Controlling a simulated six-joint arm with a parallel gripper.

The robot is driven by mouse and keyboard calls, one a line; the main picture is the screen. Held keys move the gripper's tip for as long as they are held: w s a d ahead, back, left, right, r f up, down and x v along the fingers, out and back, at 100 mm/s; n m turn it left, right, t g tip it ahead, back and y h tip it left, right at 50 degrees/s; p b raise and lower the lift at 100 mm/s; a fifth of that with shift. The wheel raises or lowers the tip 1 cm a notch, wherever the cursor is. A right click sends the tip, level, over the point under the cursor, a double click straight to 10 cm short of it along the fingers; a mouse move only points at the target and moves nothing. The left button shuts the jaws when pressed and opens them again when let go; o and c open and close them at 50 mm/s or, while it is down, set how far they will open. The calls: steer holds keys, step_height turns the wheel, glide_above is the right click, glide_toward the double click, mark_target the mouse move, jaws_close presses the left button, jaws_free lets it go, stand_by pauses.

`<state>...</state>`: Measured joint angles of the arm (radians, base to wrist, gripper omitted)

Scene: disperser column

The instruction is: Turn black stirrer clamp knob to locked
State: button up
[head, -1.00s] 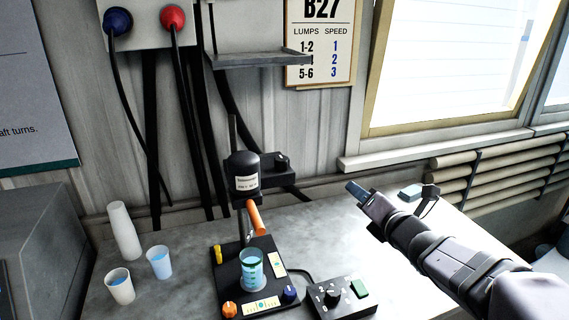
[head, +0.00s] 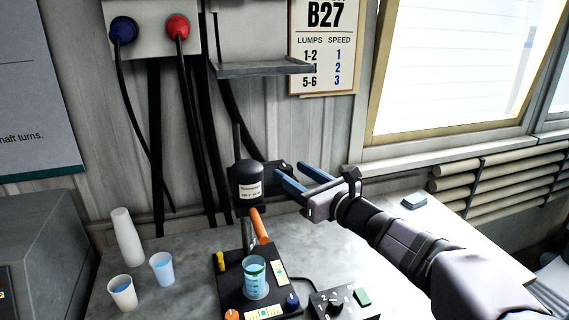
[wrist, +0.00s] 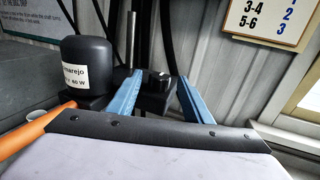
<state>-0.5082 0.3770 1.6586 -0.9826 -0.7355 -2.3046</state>
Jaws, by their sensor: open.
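The black stirrer clamp (head: 268,174) sits on the upright rod, right of the black stirrer motor (head: 247,190). In the wrist view its round black knob (wrist: 160,77) shows on top of the clamp block (wrist: 156,98), between my two blue fingers. My gripper (head: 287,167) is open and comes in from the right, its fingertips at the clamp in the head view. The fingers partly cover the clamp there. I cannot tell whether they touch the knob, nor read the knob's setting.
An orange handle (head: 259,226) slants below the motor. A beaker of blue liquid (head: 255,279) stands on the black base (head: 232,292). A control box (head: 345,303) is at its right. Cups (head: 162,268) stand at left. A shelf (head: 262,69) hangs above.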

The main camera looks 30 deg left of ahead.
mark_target(290, 172)
steer(key=shift+p+x, duration=0.9)
steer(key=shift+x, duration=1.2)
steer(key=c, duration=1.1)
steer(key=shift+o, duration=0.2)
steer(key=shift+f+b, duration=0.1)
steer(key=shift+b, duration=0.2)
